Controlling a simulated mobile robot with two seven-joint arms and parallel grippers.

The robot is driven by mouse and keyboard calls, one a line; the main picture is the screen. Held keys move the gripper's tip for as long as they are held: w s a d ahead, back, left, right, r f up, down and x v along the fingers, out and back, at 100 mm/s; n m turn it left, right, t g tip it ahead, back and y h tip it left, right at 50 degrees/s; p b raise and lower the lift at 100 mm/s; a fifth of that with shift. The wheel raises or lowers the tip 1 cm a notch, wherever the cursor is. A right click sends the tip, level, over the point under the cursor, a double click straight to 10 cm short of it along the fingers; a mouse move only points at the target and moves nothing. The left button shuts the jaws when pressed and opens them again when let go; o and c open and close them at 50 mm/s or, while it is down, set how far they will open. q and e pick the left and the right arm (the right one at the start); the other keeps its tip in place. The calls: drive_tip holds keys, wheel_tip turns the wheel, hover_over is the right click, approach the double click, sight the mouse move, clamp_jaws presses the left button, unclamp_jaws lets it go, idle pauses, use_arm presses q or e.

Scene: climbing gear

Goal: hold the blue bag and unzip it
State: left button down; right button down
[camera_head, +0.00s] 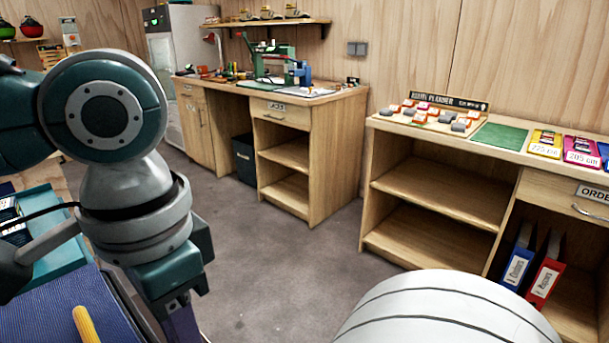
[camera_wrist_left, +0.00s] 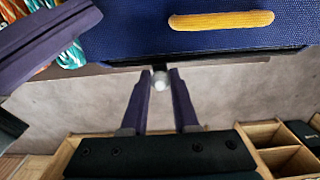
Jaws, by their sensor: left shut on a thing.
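The blue bag (camera_head: 40,310) lies at the lower left of the head view, with a yellow handle (camera_head: 85,325) on it. In the left wrist view the bag (camera_wrist_left: 130,35) fills the top, its yellow handle (camera_wrist_left: 222,20) lying across it. How far the zip is open cannot be seen. Purple finger-like parts, seemingly my right gripper (camera_wrist_left: 45,38), show at the left; their opening is unclear.
Coiled orange and green cords (camera_wrist_left: 70,55) lie left of the bag. A wooden compartment box (camera_wrist_left: 262,135) is at the lower right of the wrist view. A teal tray (camera_head: 40,275) is beside the bag in the head view. Benches (camera_head: 330,100) stand beyond open grey floor.

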use_arm(q)
drive_tip(key=shift+w+a, duration=0.15)
drive_tip(key=shift+w, duration=0.05)
use_arm(e)
drive_tip(key=shift+s+d+f, duration=0.1)
drive_tip(key=shift+d+f, duration=0.05)
drive_tip(key=shift+f, duration=0.15)
use_arm(q)
drive_tip(key=shift+w+a, duration=1.15)
drive_tip(key=shift+a, duration=0.3)
drive_tip(key=shift+w+a, duration=0.6)
drive_tip(key=shift+a, duration=0.2)
drive_tip(key=shift+w+a, duration=0.6)
drive_tip(key=shift+a, duration=0.2)
drive_tip(key=shift+w+a, duration=1.25)
drive_tip(key=shift+a, duration=0.3)
